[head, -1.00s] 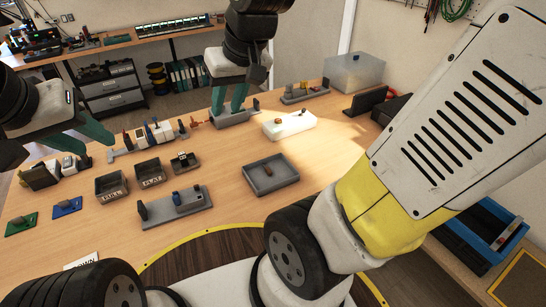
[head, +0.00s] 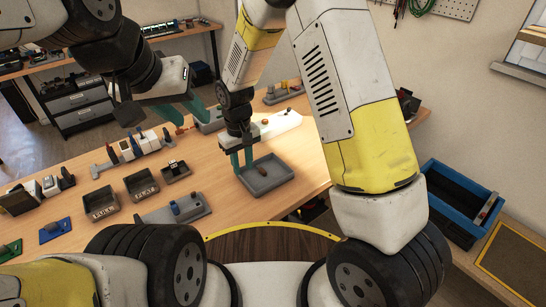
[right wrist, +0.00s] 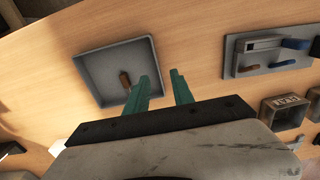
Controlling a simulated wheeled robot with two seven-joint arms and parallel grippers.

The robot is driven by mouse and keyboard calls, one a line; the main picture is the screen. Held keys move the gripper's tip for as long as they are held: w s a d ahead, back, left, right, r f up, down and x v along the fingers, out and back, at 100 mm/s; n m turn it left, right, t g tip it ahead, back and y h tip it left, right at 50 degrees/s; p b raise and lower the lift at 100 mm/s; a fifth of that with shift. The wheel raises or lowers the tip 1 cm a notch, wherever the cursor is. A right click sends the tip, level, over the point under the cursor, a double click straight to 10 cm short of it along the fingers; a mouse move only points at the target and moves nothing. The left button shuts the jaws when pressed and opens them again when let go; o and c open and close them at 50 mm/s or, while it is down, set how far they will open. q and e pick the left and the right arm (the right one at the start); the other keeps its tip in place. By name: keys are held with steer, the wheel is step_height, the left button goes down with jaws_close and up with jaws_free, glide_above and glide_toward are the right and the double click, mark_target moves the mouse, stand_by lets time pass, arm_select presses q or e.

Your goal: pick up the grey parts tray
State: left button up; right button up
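The grey parts tray (head: 277,179) lies flat on the wooden table, with a small brown part (head: 262,171) in it. Both also show in the right wrist view, the tray (right wrist: 98,68) and the brown part (right wrist: 125,79). My right gripper (head: 242,160) points down at the tray's left rim. In the right wrist view its teal fingers (right wrist: 162,82) are apart, with the tray's near-side rim appearing between them. I cannot tell whether they touch it. My left gripper (head: 183,108) is open and empty, above the back of the table, left of the tray.
Two dark labelled bins (head: 100,203) (head: 141,186) and a grey fixture block (head: 190,207) stand left of the tray. A pale board (head: 280,122) lies behind it. A blue crate (head: 455,205) is at the right. Table around the tray's front is clear.

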mark_target(245, 181)
steer(key=f, duration=0.7)
steer(key=shift+w+d, duration=0.1)
steer(key=shift+w, duration=0.15)
jaws_close()
steer(key=shift+r, duration=0.1)
stand_by(1.0)
